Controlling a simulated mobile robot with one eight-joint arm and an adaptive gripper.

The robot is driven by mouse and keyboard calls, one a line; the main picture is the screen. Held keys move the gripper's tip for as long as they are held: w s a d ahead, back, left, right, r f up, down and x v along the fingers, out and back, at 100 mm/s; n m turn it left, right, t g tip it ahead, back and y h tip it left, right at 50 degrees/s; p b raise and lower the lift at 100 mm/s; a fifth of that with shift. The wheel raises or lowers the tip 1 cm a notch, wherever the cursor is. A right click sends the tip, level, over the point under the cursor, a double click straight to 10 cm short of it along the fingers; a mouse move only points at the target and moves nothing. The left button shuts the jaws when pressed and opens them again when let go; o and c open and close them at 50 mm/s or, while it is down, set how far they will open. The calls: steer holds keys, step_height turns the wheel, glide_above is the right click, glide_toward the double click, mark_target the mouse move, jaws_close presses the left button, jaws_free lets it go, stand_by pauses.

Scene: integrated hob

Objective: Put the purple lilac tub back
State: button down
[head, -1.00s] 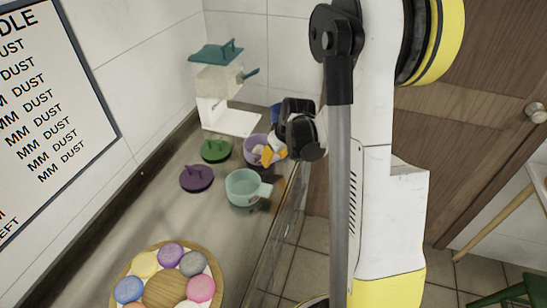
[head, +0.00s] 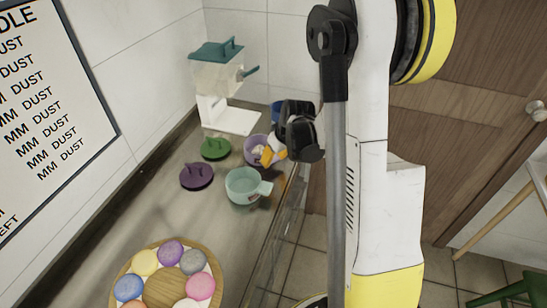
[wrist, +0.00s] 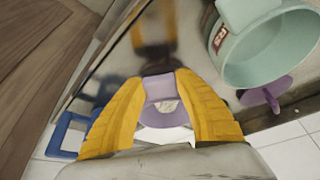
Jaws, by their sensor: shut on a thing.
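The lilac tub (head: 256,149) stands near the far end of the counter, by the dispenser base, with something pale inside. My gripper (head: 271,155) is at its right side, its orange fingers pointing at the tub. In the wrist view my gripper (wrist: 160,92) is shut on the tub's lilac handle (wrist: 161,88), one finger on each side. The tub's body is mostly hidden by the fingers there. Whether the tub is lifted or touches the counter I cannot tell.
A mint tub (head: 243,187) stands nearer, with a dark purple lid (head: 197,177) and a green lid (head: 215,149) to its left. A white dispenser (head: 218,90) is behind. A blue item (head: 277,113) is partly hidden. A round board of coloured discs (head: 167,250) lies in front.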

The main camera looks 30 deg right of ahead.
steer(key=shift+f, duration=0.15)
steer(key=c, duration=0.9)
jaws_free()
steer(key=shift+o, duration=0.2)
steer(key=v, duration=1.2)
steer(key=s+a+r+t, duration=0.1)
steer(key=s+a+r, duration=0.2)
steer(key=s+a, duration=0.4)
steer(key=s+a+r+t, duration=0.1)
steer(key=s+a+r, duration=0.3)
steer(key=s+a, duration=0.3)
steer(key=a, duration=0.5)
steer(key=shift+s+r+m+t, duration=0.25)
steer(key=shift+r+m+t, duration=0.05)
steer(key=shift+r+m, duration=0.1)
